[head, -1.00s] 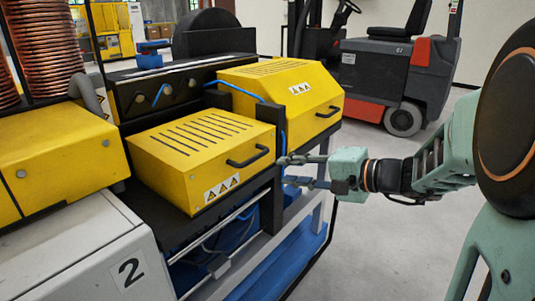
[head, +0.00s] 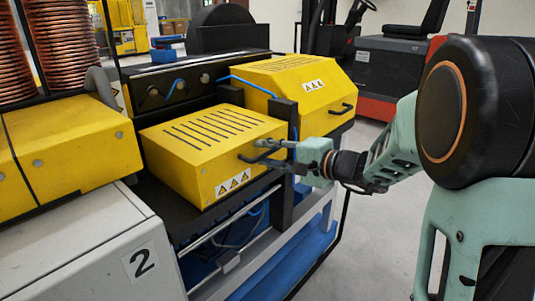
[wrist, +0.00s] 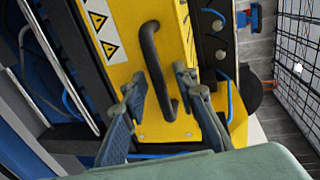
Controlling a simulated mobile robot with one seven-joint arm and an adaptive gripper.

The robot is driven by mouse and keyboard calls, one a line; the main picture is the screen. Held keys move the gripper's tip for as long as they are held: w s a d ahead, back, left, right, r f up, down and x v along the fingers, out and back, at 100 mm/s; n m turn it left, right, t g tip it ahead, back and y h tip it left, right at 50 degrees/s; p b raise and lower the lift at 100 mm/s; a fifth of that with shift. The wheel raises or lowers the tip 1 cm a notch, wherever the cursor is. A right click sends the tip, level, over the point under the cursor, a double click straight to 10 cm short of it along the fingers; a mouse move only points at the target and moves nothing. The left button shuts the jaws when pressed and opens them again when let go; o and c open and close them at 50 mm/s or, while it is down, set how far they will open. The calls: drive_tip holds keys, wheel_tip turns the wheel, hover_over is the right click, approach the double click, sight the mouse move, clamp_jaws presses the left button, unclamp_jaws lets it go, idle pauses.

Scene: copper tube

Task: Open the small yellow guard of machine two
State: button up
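The small yellow guard (head: 205,150) is a slotted box on the machine bench, closed, with warning triangles on its front. Its black bar handle (wrist: 155,65) runs along the front face in the wrist view. My gripper (head: 271,153) is at the handle's right end in the head view. In the wrist view my gripper (wrist: 160,88) is open, with one finger on each side of the handle's lower part. Gaps show between fingers and bar; whether either finger touches it I cannot tell. The handle is partly hidden by my fingers in the head view.
A larger yellow guard (head: 290,80) with its own handle sits behind. A black post (head: 282,125) stands between them, close to my gripper. A grey cabinet marked 2 (head: 85,245) is at front left. Copper coils (head: 60,45) stand behind it. A forklift (head: 385,65) stands beyond.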

drive_tip(key=shift+c, duration=0.5)
clamp_jaws()
drive_tip(key=shift+r, duration=0.1)
